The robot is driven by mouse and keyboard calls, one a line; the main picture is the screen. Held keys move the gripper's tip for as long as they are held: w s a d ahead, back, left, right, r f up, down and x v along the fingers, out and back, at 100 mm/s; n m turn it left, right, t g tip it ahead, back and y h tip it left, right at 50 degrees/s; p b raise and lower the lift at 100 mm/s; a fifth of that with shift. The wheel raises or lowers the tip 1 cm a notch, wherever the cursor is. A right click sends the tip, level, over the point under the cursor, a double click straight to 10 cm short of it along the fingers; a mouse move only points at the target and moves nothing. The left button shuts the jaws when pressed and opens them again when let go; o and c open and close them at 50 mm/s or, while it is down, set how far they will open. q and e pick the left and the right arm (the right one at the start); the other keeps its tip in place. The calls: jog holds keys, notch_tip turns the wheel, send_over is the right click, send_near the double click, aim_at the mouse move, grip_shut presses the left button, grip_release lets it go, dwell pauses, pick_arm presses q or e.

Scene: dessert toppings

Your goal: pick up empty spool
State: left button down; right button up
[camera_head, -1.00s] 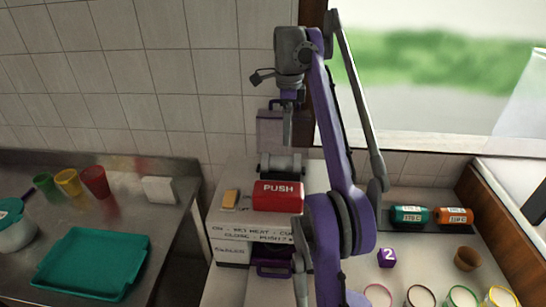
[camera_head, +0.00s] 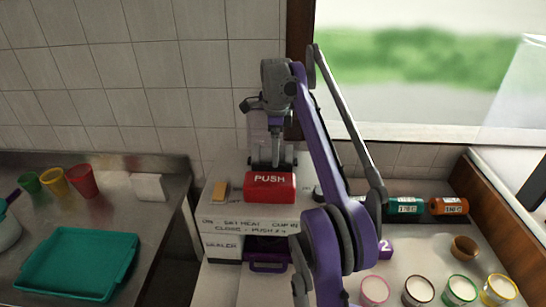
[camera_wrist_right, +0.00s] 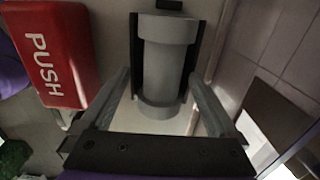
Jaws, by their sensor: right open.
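The empty spool (camera_wrist_right: 168,62) is a plain grey cylinder with rounded flanges, held in a dark bracket in the right wrist view. In the head view it is mostly hidden behind the red PUSH block and my gripper. My right gripper (camera_head: 276,152) points down just behind that block, at the spool. In the right wrist view its two fingers (camera_wrist_right: 160,98) are open, one on each side of the spool's near end. I cannot tell whether they touch it. My left gripper is not in view.
The red PUSH block (camera_head: 270,187) sits on the white sealer (camera_head: 245,222), close beside my right gripper. Teal (camera_head: 404,205) and orange (camera_head: 449,206) rolls lie right of my arm. A teal tray (camera_head: 78,264) rests on the left counter.

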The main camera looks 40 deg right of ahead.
jog(key=shift+w, duration=0.2)
jog(key=c, duration=1.4)
